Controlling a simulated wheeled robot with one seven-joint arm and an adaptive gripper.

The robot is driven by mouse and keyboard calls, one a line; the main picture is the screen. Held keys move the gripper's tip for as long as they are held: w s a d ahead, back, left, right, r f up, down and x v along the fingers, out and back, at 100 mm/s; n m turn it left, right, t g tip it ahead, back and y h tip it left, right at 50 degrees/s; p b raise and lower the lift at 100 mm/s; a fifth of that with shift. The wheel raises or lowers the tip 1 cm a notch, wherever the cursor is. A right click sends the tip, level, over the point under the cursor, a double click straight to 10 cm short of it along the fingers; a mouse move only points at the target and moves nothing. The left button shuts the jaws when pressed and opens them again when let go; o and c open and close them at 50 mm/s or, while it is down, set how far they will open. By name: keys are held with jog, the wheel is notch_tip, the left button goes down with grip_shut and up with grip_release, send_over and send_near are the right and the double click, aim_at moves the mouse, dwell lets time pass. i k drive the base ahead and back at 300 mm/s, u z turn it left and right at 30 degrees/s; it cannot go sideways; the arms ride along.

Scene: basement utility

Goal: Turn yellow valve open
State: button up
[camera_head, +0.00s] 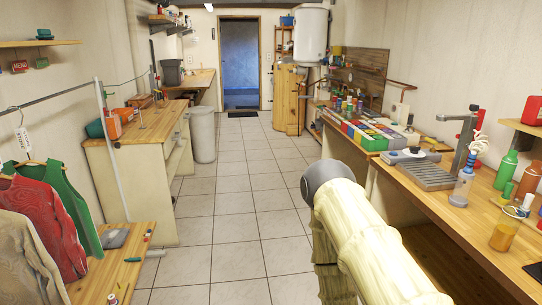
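I cannot make out a yellow valve anywhere in the head view. A white water heater (311,35) hangs at the back right, with small red parts near it that are too small to tell. My gripper is not in view.
The tiled floor (233,200) is clear down the middle to a blue door (239,62). A long wooden workbench (465,215) with bottles and tools lines the right. A cabinet (140,190), grey bin (202,135) and low bench (115,265) stand left.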

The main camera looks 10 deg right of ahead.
aim_at(435, 143)
jog(key=z, duration=0.85)
jog(key=i, duration=1.4)
jog(key=z, duration=0.75)
